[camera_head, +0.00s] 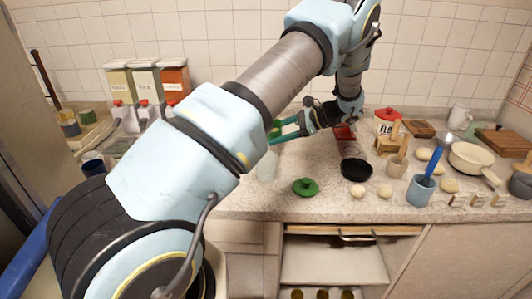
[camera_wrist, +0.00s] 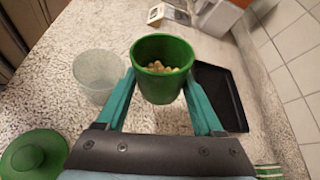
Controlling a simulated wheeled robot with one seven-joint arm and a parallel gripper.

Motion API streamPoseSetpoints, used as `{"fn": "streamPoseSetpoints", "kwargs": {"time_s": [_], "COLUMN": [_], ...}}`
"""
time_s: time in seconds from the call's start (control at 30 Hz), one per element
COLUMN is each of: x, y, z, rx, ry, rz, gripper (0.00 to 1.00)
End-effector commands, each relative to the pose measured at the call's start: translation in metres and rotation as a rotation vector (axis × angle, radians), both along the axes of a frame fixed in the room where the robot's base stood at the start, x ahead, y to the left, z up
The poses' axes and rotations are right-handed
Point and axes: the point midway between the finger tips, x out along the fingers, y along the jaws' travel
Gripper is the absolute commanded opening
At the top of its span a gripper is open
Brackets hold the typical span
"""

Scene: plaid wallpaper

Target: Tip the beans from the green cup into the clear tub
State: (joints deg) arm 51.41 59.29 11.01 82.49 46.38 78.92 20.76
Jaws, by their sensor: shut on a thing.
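The green cup (camera_wrist: 160,90) is held between the teal fingers of my gripper (camera_wrist: 161,84), which is shut on it. The cup looks roughly upright, and pale beans (camera_wrist: 158,68) show inside it. In the head view the cup (camera_head: 277,127) is partly visible at the fingers (camera_head: 287,129). The clear tub (camera_wrist: 98,80) stands on the counter just left of the cup in the wrist view, and looks empty. It also shows in the head view (camera_head: 267,169), below the gripper and close to my arm.
A green lid (camera_head: 305,187) lies on the counter right of the tub; it also shows in the wrist view (camera_wrist: 32,155). A black tray (camera_wrist: 222,92) lies right of the cup. A black bowl (camera_head: 356,170), a blue cup (camera_head: 421,190) and a pan (camera_head: 472,158) stand to the right.

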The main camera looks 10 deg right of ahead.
Motion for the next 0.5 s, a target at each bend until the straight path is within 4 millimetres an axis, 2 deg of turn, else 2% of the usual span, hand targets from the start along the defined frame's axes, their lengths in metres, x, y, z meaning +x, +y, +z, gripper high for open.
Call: {"fn": "streamPoseSetpoints", "kwargs": {"time_s": [0.5], "x": [-0.020], "y": [0.009], "z": [0.009], "rx": [-0.110], "ry": [-0.234], "rz": [-0.002], "gripper": [0.08]}}
